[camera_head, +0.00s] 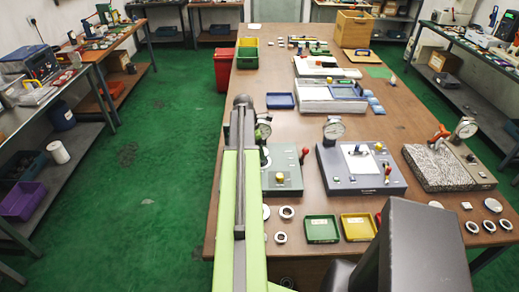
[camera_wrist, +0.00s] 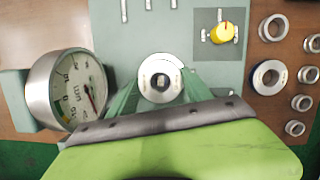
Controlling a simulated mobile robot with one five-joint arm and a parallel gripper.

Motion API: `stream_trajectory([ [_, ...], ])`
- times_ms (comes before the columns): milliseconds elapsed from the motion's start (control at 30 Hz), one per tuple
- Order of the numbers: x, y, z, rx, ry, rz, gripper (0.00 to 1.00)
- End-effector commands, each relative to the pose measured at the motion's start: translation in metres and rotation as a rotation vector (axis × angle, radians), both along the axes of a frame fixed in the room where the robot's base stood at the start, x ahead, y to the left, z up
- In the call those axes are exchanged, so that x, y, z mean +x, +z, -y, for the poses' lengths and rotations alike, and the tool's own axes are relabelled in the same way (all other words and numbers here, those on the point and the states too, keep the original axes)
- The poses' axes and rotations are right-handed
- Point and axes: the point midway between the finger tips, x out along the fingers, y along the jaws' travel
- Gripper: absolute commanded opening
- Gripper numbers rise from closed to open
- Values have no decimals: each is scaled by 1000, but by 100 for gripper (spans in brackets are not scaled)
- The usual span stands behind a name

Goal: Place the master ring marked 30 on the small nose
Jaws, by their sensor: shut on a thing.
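In the wrist view my gripper (camera_wrist: 160,88) has its green fingers on either side of a pale metal ring (camera_wrist: 147,72) and is shut on it. The ring is seen face-on above a grey-green gauge stand (camera_wrist: 215,75). I cannot read a number on it. A small round grey shape with a dark spot shows in its hole; I cannot tell whether the ring is around a nose or above it. In the head view the same stand (camera_head: 289,184) is partly behind my arm, which hides the gripper and ring.
A dial gauge (camera_wrist: 85,88) stands close to the left of my gripper. A yellow knob (camera_wrist: 223,33) is at upper right. Several loose rings, one with a blue edge (camera_wrist: 258,80), lie on the table at right. Another gauge plate (camera_head: 335,183) stands right of the stand.

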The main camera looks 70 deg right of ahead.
Motion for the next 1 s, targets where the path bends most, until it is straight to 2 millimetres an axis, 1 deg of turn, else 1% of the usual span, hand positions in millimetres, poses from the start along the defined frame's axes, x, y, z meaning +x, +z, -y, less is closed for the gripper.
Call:
stream_trajectory([
  [1000,0,-31,0,0,1,0,0],
])
